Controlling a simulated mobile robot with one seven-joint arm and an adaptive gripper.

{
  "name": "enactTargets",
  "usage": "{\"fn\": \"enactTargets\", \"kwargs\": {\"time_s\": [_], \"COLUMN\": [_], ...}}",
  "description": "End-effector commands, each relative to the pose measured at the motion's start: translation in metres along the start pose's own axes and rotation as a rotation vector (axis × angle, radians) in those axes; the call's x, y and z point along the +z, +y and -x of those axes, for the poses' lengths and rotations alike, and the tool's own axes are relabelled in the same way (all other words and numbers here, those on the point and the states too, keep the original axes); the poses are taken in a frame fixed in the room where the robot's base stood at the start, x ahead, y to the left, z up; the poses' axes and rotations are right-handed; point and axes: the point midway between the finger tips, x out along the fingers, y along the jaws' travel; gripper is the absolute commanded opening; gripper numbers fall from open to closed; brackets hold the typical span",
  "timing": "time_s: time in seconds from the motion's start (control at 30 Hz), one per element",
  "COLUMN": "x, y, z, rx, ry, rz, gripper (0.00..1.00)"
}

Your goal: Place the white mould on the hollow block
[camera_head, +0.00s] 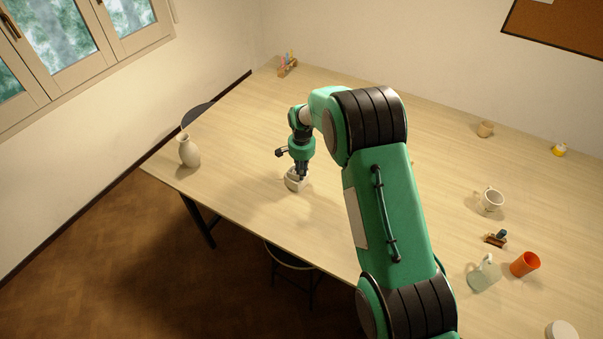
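My gripper (301,175) points down over the table, left of my arm's large links. Its fingertips are at a small off-white piece (293,184) on the tabletop. This piece looks like the white mould or the hollow block, but it is too small and too covered by the gripper to tell which, or whether both are there. I cannot tell whether the fingers are closed on it. No other clear hollow block shows; my arm hides part of the table.
The long pale wooden table (240,150) is clear around my gripper. A beige vase (189,152) stands near its left edge. A rack with coloured items (288,64) is at the far corner.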

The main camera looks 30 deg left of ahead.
Motion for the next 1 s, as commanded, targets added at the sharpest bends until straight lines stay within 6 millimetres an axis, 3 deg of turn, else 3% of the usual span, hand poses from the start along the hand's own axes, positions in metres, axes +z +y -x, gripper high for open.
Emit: {"fn": "enactTargets", "kwargs": {"time_s": [0.57, 0.77, 1.0], "x": [0.0, 0.0, 0.0], "y": [0.0, -0.001, 0.0], "z": [0.006, 0.021, 0.053], "rx": [0.0, -0.001, -0.001], "ry": [0.0, 0.001, 0.001], "rz": [0.0, 0.0, 0.0], "gripper": [0.26, 0.26, 0.26]}}
